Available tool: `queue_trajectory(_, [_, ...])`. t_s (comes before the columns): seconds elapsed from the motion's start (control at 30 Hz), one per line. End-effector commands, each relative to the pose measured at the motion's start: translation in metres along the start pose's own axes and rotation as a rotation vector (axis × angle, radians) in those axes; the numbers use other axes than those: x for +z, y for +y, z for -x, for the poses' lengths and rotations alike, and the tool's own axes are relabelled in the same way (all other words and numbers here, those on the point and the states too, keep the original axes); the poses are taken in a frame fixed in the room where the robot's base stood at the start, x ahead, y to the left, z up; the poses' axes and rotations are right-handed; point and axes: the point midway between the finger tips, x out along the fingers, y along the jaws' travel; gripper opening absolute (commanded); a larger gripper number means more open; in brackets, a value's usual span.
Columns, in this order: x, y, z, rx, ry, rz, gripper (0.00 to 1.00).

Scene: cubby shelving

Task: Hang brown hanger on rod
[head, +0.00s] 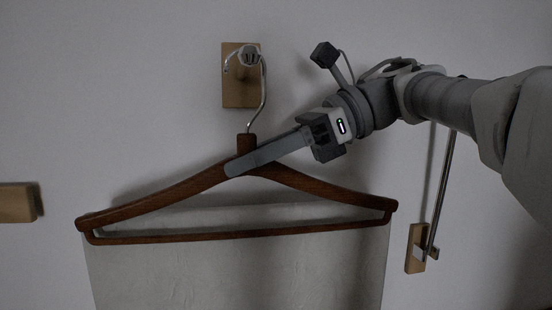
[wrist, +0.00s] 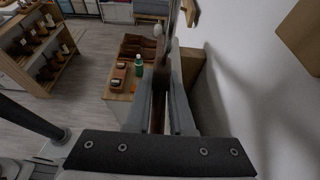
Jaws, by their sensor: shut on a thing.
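The brown hanger (head: 180,193) hangs roughly level in the head view, with a pale cloth (head: 240,275) draped from its lower bar. My gripper (head: 238,168) is shut on the hanger just below the base of its hook. The hanger's wire hook (head: 265,90) curves up around the end of the metal rod (head: 249,56), which points toward the camera from a wooden wall block (head: 238,93). I cannot tell whether the hook rests on the rod. In the wrist view the brown hanger (wrist: 160,105) lies between my gripper's fingers (wrist: 165,88).
Another metal rod (head: 441,190) with a wooden mount (head: 414,250) is on the wall at right. A wooden block (head: 15,203) is at left. The wrist view shows a shelf with bottles (wrist: 38,48) and a wooden cabinet holding a green bottle (wrist: 138,66).

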Motion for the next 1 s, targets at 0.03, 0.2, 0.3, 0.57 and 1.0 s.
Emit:
queue_trajectory(0.03, [0.0002,0.0001,0.0000,0.000,0.000,0.001,0.00])
queue_trajectory(0.2, [-0.0013,0.0001,-0.0006,0.000,0.000,0.001,0.00])
queue_trajectory(0.3, [-0.0028,0.0001,-0.0012,0.000,0.000,0.001,0.00])
queue_trajectory(0.57, [-0.0056,0.0000,-0.0024,0.000,0.000,0.001,0.00])
queue_trajectory(1.0, [-0.0060,0.0000,-0.0025,0.001,0.001,-0.001,0.46])
